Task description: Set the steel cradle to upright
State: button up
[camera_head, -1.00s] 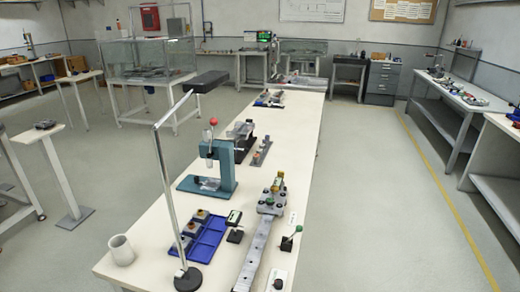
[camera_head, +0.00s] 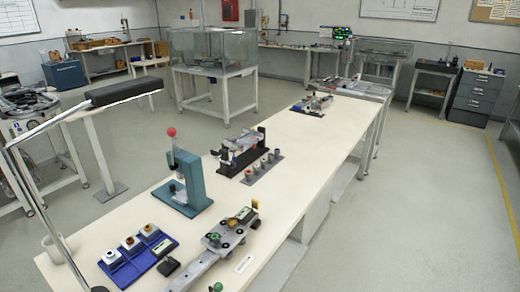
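A grey metal cradle-like part (camera_head: 238,147) sits in a black stand (camera_head: 246,165) on the long white bench, behind the teal press. It looks tilted, but its exact angle is too small to tell. I cannot be sure that this is the steel cradle; another small metal fixture on a dark base (camera_head: 313,104) stands farther back on the bench. My gripper and arm are not in view.
The white bench (camera_head: 330,145) runs away to the back right. A teal press (camera_head: 188,183), a blue tray (camera_head: 140,258), a grey rail fixture (camera_head: 212,250) and a lamp with a chrome pole (camera_head: 40,205) crowd its near end. Open floor (camera_head: 420,190) lies to the right.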

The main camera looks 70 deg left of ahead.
aim_at(235, 145)
jog(key=i, duration=0.85)
jog(key=u, duration=2)
